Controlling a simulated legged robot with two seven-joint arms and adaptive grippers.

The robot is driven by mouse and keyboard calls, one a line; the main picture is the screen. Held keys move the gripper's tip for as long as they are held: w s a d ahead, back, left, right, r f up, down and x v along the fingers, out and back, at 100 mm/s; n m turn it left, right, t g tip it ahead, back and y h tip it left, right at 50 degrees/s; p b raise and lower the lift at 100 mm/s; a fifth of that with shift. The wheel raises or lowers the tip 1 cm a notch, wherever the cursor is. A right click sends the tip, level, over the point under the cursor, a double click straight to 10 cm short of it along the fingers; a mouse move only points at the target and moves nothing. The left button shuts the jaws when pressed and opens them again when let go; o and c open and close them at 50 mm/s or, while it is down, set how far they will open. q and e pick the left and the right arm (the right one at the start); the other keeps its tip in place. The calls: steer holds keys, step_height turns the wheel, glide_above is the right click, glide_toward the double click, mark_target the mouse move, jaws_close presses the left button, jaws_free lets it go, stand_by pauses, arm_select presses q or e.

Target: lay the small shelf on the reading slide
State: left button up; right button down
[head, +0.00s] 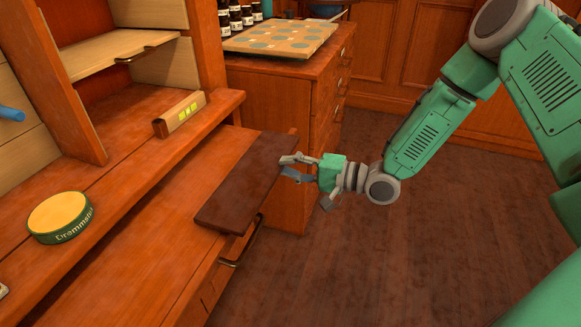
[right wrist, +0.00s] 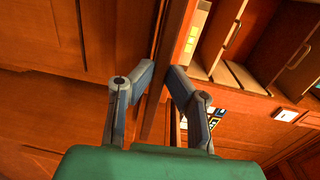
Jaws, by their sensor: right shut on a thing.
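The small shelf, a dark brown flat board (head: 242,185), lies flat or nearly flat over the right end of the orange-brown wooden surface that looks like the reading slide (head: 150,245). I cannot tell whether it rests on that surface or is held just above it. My right gripper (head: 287,166) is shut on the board's right edge. In the right wrist view the board shows edge-on as a dark strip (right wrist: 158,112) between the fingers (right wrist: 163,75). My left gripper is not in view.
A round green tin with a yellow lid (head: 60,217) and a small block with yellow-green squares (head: 180,114) stand on the ledge behind. A cabinet at the back bears a board with round spots (head: 280,38) and several dark jars (head: 236,18). Open floor (head: 350,260) lies right.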

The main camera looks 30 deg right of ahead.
steer(key=shift+f+b, duration=0.3)
steer(key=shift+f, duration=0.05)
steer(key=c, duration=0.5)
jaws_free()
steer(key=p+v, duration=0.1)
steer(key=v, duration=0.2)
steer(key=p+v, duration=0.2)
steer(key=v, duration=0.2)
steer(key=p+v, duration=0.2)
steer(key=v, duration=0.2)
steer(key=shift+s+f, duration=0.1)
steer(key=shift+f, duration=0.3)
stand_by(0.6)
